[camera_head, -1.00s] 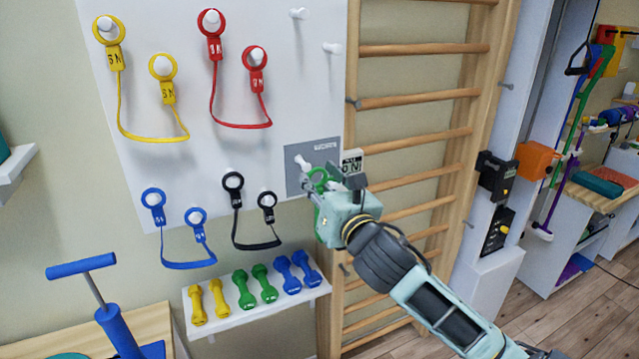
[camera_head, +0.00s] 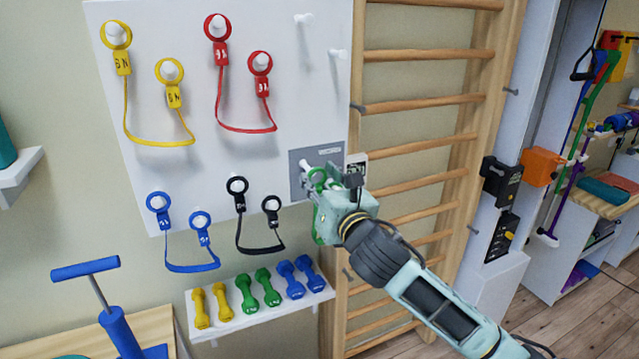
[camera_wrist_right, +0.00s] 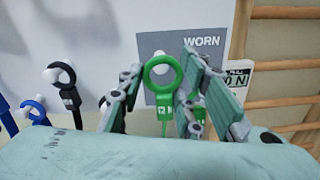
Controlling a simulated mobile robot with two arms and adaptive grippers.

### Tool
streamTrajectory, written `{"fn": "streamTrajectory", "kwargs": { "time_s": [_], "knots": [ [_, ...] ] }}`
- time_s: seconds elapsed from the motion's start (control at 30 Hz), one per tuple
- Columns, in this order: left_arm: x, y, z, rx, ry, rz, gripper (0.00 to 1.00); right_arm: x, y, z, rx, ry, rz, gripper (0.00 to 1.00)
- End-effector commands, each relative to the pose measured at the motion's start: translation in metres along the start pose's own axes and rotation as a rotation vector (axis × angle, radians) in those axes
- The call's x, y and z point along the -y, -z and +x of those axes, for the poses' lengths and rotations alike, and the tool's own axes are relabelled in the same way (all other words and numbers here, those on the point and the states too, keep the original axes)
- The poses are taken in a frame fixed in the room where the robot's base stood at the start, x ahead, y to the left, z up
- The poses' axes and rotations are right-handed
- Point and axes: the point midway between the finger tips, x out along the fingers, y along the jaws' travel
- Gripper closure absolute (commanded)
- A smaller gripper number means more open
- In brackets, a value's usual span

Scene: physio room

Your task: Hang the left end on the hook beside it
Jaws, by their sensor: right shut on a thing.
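The green band's end ring (camera_wrist_right: 160,73), with its green label tag below, is upright between the fingers of my right gripper (camera_wrist_right: 163,105). It also shows in the head view (camera_head: 317,179), partly covered by the gripper. My right gripper (camera_head: 325,185) is shut on this end, in front of the grey WORN patch (camera_head: 300,181) on the white board. A white hook (camera_head: 312,166) sticks out of the patch, close to the ring. In the wrist view its pale tip shows at the ring's top; I cannot tell if the ring is around it. My left gripper is out of view.
Yellow (camera_head: 160,142), red (camera_head: 245,130), blue (camera_head: 192,268) and black (camera_head: 260,250) bands hang on pegs on the board (camera_head: 280,60). A dumbbell shelf (camera_head: 235,328) is below. Wooden wall bars (camera_head: 425,100) stand close on the right.

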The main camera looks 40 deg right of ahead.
Motion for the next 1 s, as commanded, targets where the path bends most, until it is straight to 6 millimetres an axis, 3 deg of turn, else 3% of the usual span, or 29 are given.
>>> {"fn": "streamTrajectory", "kwargs": {
  "time_s": [0.57, 1.0],
  "knots": [
    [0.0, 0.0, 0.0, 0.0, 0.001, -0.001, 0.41, -0.001, 0.0, 0.0, 0.001, 0.0, 0.0, 1.0],
    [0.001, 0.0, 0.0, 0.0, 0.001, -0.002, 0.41, -0.002, 0.0, 0.011, 0.001, 0.0, -0.001, 1.0]
  ]
}}
